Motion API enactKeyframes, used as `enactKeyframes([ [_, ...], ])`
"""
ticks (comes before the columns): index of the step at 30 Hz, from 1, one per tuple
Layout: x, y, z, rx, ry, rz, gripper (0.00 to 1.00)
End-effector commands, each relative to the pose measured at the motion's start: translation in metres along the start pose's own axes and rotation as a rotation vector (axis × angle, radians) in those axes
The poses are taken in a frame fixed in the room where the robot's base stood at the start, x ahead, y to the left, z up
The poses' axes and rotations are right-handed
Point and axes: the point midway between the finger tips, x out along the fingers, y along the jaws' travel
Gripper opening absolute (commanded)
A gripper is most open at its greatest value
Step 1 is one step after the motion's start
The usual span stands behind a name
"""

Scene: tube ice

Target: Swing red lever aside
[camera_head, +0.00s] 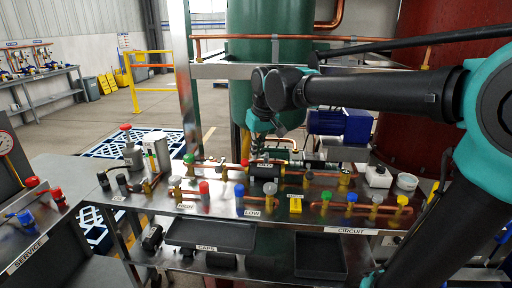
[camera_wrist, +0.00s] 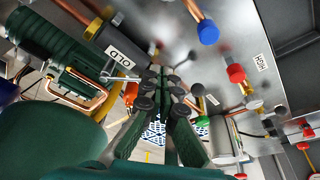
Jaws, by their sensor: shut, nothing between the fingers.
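Several red parts show, and I cannot tell for certain which is the lever. A small red handle (camera_head: 245,163) sits beside a black cylinder on the bench in the head view. A red cap (camera_head: 204,187) stands by the HIGH label and also shows in the wrist view (camera_wrist: 236,73). An orange-red part (camera_wrist: 131,92) lies left of the fingers in the wrist view. My gripper (camera_head: 280,131) hangs above the back of the bench in the head view. In the wrist view its dark fingers (camera_wrist: 163,88) are together and empty. No contact with a red part is visible.
The metal bench (camera_head: 283,229) holds copper pipes, valves and coloured caps, among them a blue cap (camera_head: 239,190). Black trays (camera_head: 320,255) sit on the lower front shelf. A green tank (camera_head: 270,70) and a blue motor (camera_head: 340,123) stand behind.

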Motion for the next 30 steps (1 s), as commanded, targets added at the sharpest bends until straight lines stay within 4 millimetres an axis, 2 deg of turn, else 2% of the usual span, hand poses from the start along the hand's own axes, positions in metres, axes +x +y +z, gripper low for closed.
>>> enactKeyframes([
  [9,0.064,0.000,0.000,0.001,0.000,0.000,0.00],
  [12,0.068,0.000,-0.015,0.002,0.000,0.000,0.00],
  [18,0.077,0.000,-0.030,0.002,0.000,0.000,0.00],
  [30,0.079,0.000,-0.035,0.002,0.000,0.000,0.00],
])
